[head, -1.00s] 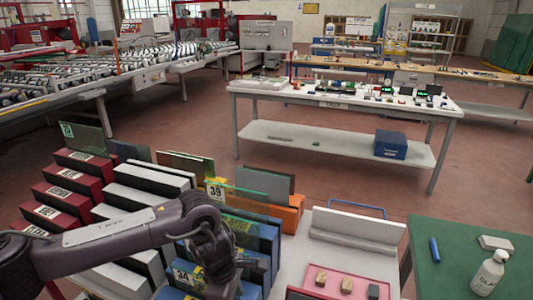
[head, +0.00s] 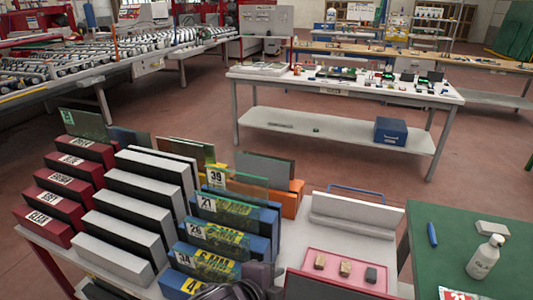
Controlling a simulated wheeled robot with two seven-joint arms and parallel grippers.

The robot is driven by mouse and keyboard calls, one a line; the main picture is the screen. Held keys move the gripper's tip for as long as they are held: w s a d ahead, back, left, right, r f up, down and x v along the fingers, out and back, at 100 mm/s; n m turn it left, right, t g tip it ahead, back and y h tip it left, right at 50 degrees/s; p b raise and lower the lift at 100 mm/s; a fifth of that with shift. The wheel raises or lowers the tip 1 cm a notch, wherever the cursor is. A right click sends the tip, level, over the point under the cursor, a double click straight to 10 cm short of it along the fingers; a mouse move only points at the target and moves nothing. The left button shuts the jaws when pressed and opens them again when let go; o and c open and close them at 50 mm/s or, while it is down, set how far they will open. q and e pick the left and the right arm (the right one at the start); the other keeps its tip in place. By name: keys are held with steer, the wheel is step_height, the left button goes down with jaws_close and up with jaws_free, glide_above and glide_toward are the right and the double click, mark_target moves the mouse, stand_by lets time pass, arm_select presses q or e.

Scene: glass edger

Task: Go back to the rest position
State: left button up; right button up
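Only a dark part of my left arm and gripper (head: 232,291) shows, at the bottom edge of the head view. It is in front of the blue rack blocks (head: 222,238). Its fingertips cannot be made out, so I cannot tell whether it is open or shut. My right gripper is not in view.
Stepped racks of red (head: 62,188) and white blocks (head: 135,215) hold glass panes at the left. Open floor lies behind.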

arm_select(q)
steer(key=s+a+f+n+g+y, duration=0.2)
steer(key=s+a+f+n, duration=0.15)
steer(key=a+n, duration=0.3)
steer(key=s+a+f+n+g+y, duration=0.1)
steer(key=s+a+f+n+y, duration=0.1)
steer(key=s+a+n, duration=0.5)
steer(key=s+a+f+n+g+y, duration=0.2)
steer(key=s+a+f+n, duration=0.1)
steer(key=a+n, duration=0.4)
step_height(320, 180, down, 31)
steer(key=s+m+g, duration=0.1)
steer(key=s+m, duration=0.1)
steer(key=s+a+f, duration=0.2)
steer(key=s+f, duration=0.6)
steer(key=s, duration=0.1)
steer(key=s+a+f+g, duration=0.1)
steer(key=s+a+f, duration=0.1)
steer(key=s+f, duration=0.7)
steer(key=shift+s+a+f+g, duration=0.15)
steer(key=shift+s+g, duration=0.15)
steer(key=shift+s, duration=0.1)
